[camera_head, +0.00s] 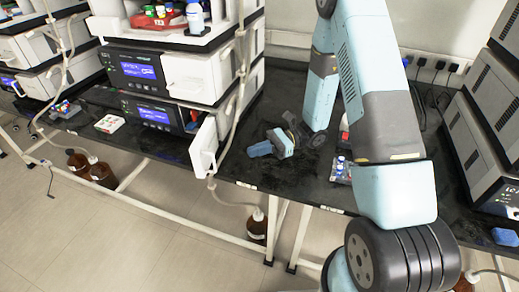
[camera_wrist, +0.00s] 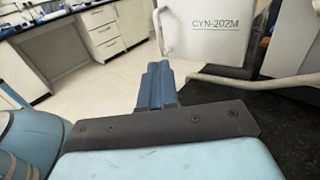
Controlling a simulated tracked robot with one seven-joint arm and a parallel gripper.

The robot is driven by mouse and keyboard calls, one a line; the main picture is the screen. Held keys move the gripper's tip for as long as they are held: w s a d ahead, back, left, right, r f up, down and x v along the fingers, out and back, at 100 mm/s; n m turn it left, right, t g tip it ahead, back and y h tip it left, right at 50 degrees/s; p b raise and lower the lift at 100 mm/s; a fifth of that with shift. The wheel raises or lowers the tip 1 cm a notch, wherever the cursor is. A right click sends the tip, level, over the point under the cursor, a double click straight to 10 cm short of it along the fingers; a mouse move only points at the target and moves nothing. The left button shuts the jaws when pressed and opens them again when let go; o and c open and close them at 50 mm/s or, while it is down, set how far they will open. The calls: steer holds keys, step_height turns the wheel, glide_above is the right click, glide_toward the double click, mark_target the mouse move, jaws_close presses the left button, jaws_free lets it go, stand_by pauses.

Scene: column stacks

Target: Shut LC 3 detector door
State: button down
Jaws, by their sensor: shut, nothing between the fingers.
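A white detector door (camera_head: 204,147) stands swung open at the bottom right corner of the middle stack in the head view. The wrist view shows a white panel marked CYN-202M (camera_wrist: 207,30), which looks like this door's face. I cannot read an LC 3 label on the stack. My gripper (camera_head: 257,150) is over the black bench, to the right of the door and apart from it in the head view. In the wrist view my gripper (camera_wrist: 158,68) has its blue fingers together and empty, pointing toward the panel's lower left edge.
Pale tubing (camera_head: 237,85) hangs down the stack's right side beside the door. Brown bottles (camera_head: 256,226) stand below the bench. A tray of vials (camera_head: 341,168) lies near the bench edge, by my arm. Grey instruments (camera_head: 480,150) stand at right. The black bench around my gripper is mostly clear.

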glide_toward(203, 149)
steer(key=s+a+f, duration=0.3)
steer(key=s+f, duration=0.1)
steer(key=shift+s, duration=0.25)
steer(key=shift+f, duration=0.1)
steer(key=shift+a, duration=0.1)
